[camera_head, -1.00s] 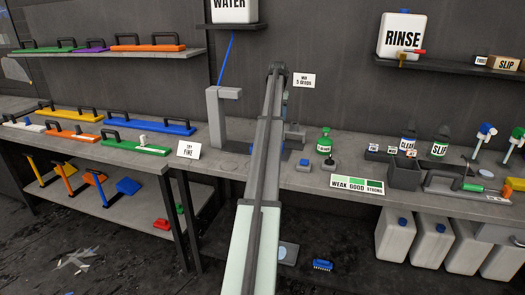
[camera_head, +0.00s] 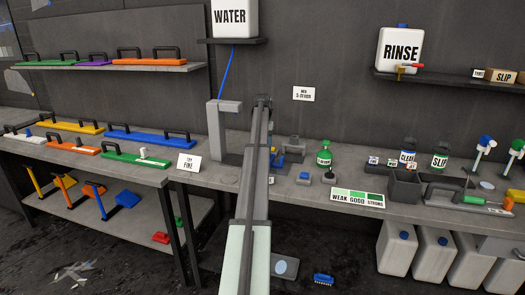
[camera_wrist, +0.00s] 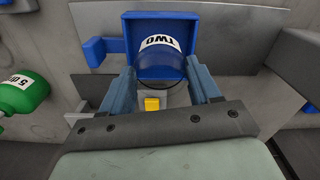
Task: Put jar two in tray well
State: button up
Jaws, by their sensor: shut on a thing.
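Jar two (camera_wrist: 158,62), dark blue with a white label reading TWO upside down, sits between my fingers in the wrist view. My gripper (camera_wrist: 162,82) is shut on it, with a pale blue finger on each side. A square blue tray well (camera_wrist: 134,18) frames the jar on its far side. I cannot tell whether the jar rests in it or is held above it. A small yellow block (camera_wrist: 151,104) shows nearer, between the fingers. In the head view my arm covers most of the gripper and jar.
A green bottle (camera_head: 324,155) and a small blue-topped piece (camera_head: 304,178) stand right of my arm. A grey stand (camera_head: 220,130) with a blue tube is to its left. A weak-good-strong strip (camera_head: 357,197) lies along the bench's front edge.

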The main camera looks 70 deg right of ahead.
jog(key=shift+f, duration=1.4)
jog(key=shift+f, duration=0.1)
jog(key=o, duration=1.2)
jog(key=shift+c, duration=0.2)
notch_tip(320, 180, up, 12)
jog(key=shift+r, duration=0.1)
